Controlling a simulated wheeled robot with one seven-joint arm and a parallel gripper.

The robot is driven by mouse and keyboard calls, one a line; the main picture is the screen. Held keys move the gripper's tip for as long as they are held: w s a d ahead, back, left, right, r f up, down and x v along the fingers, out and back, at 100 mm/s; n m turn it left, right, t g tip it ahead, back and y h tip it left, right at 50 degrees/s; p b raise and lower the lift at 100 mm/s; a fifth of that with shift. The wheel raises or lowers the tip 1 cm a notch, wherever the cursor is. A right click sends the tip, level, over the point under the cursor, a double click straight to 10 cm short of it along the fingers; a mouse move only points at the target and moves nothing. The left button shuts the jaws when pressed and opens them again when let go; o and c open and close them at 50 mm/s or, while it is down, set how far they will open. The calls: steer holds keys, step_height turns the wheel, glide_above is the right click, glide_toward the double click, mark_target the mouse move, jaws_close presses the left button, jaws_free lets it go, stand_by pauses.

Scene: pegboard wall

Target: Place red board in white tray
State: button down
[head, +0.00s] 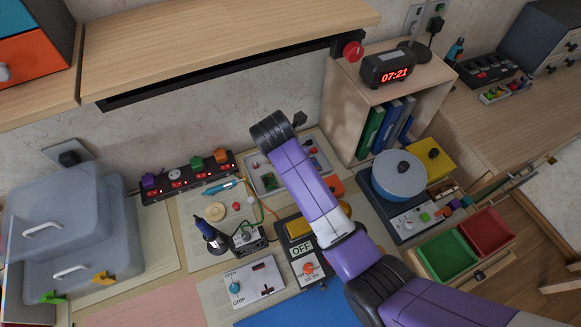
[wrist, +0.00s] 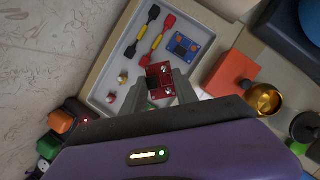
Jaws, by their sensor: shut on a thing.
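In the wrist view the red board (wrist: 160,79) is held between the two fingertips of my gripper (wrist: 161,92), which is shut on it. The board appears over the inside of the white tray (wrist: 118,65); I cannot tell whether it touches the tray floor. The tray also shows in the head view (head: 258,186), partly covered by my purple arm. My gripper and the red board are hidden behind the arm in the head view.

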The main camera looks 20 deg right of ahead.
steer(key=shift+f, duration=2.35)
steer(key=shift+f, duration=0.15)
steer(key=c, duration=0.9)
jaws_free()
steer(key=shift+c, duration=0.2)
steer(key=v, duration=1.2)
steer(key=shift+r, duration=0.2)
